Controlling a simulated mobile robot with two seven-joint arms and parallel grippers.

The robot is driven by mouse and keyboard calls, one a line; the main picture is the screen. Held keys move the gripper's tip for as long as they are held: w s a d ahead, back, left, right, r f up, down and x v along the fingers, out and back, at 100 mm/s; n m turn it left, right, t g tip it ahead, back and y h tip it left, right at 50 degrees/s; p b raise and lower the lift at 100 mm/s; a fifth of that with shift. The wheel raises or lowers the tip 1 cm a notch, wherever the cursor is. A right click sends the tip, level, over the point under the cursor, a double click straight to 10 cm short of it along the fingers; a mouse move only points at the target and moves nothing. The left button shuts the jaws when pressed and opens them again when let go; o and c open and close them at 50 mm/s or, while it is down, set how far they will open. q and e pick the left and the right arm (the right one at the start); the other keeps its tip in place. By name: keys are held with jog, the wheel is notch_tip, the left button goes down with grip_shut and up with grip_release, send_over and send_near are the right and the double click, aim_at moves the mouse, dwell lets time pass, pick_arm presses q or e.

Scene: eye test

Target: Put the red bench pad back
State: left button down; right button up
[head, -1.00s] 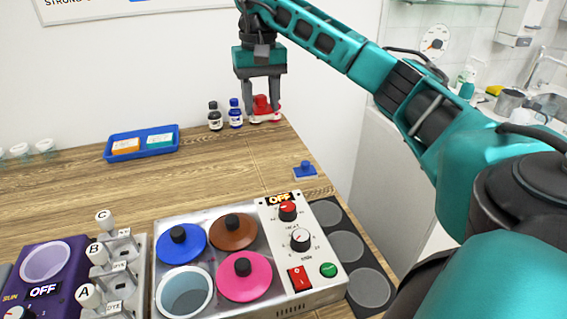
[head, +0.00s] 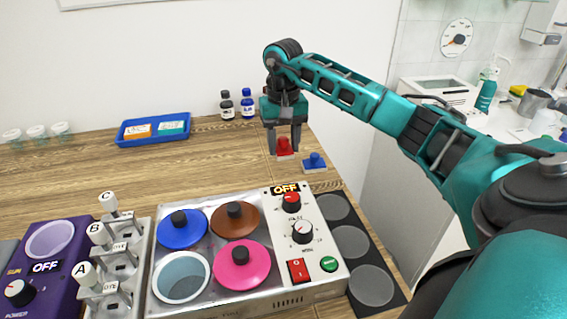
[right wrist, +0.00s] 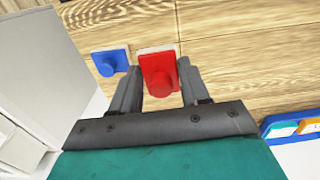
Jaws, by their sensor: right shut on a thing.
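The red bench pad (head: 284,147) is a red block with a round knob on a thin pale base. My right gripper (head: 285,142) is shut on it, one finger on each side. The pad is low over the wooden bench, just left of a blue pad (head: 314,160); I cannot tell whether its base touches the wood. In the right wrist view the red pad (right wrist: 157,75) sits between the fingers, and the blue pad (right wrist: 110,62) lies to its left, a small gap apart. My left gripper is not in view.
A silver heating unit (head: 335,272) with coloured lids is in front, beside a dark strip with grey discs (head: 351,242). The wood left of the red pad is clear.

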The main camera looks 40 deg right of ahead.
aim_at(284, 174)
jog(key=shift+f, duration=2.85)
jog(key=shift+f, duration=0.15)
jog(key=o, duration=1.2)
notch_tip(284, 174, up, 12)
jog(key=shift+r, duration=0.2)
jog(key=shift+f, duration=0.1)
